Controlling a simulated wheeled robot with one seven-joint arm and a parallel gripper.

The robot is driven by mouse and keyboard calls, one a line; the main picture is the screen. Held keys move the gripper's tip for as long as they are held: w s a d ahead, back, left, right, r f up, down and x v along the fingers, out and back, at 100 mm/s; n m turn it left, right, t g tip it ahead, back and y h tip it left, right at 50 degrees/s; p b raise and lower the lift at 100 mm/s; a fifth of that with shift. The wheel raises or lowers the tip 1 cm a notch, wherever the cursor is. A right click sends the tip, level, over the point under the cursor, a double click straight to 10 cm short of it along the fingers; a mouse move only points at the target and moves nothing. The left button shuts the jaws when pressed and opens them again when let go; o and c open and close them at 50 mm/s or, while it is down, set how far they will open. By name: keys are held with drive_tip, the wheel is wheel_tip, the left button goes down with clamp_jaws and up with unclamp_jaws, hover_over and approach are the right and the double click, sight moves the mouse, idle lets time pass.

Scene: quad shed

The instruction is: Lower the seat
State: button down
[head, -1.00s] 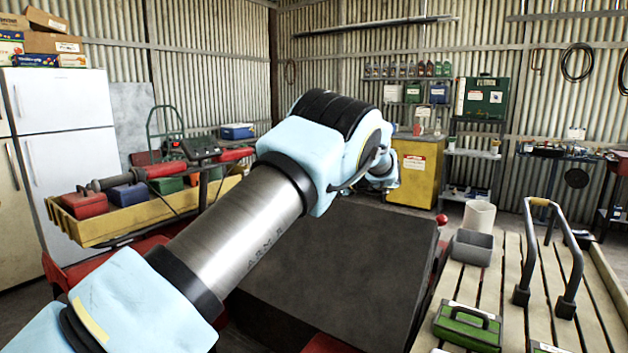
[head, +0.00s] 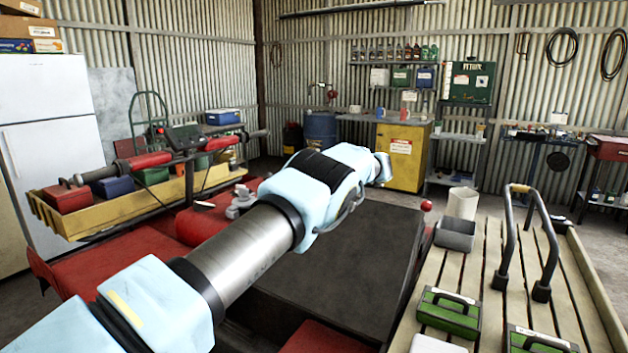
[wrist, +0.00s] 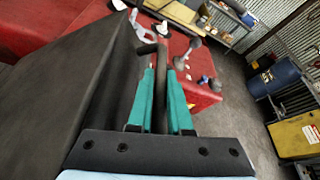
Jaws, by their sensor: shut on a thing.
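The seat (head: 365,250) is a large dark slab over the red quad bike (head: 120,270), in the middle of the head view, partly behind my arm. In the wrist view the seat (wrist: 55,95) fills the left side as a dark, steep face with its edge close beside my gripper. My gripper (wrist: 160,62) has two teal fingers close together, shut on a narrow dark piece (wrist: 161,95) next to the seat's edge. I cannot tell whether this piece is part of the seat. In the head view the fingers are hidden.
The handlebars (head: 180,150) and a yellow rack (head: 110,218) with boxes are at left. A slatted wooden rack (head: 430,310) with a black rail and green cases stands at right. A blue drum (head: 320,130) and yellow cabinet (head: 402,165) stand behind, with some floor between.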

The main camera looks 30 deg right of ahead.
drive_tip(key=shift+d, duration=0.1)
drive_tip(key=c, duration=0.8)
unclamp_jaws()
drive_tip(key=shift+c, duration=0.2)
drive_tip(key=shift+s, duration=0.1)
